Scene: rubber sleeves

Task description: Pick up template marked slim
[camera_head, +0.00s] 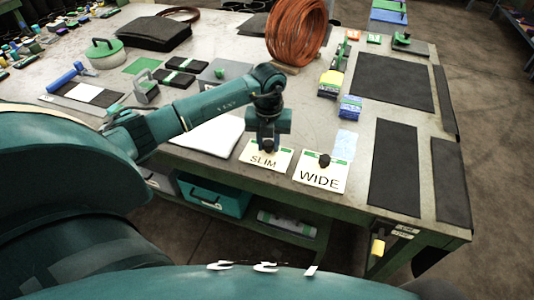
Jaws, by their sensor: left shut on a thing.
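The template marked SLIM (262,161) is a cream card with a green strip, near the front edge of the table. My left gripper (266,147) points down over its upper part and is shut on its dark knob, which the gripper mostly hides. I cannot tell whether the card is lifted off the table. The template marked WIDE (318,180) lies just to the right, with a dark knob on its upper part. My right gripper is not in view.
The worktable (345,214) has dark rubber sheets (394,165) on its right. A copper-coloured coil (296,32) stands at the back. Blue and yellow blocks (350,106) sit right of the gripper. A white sheet (208,136) lies left, under my arm.

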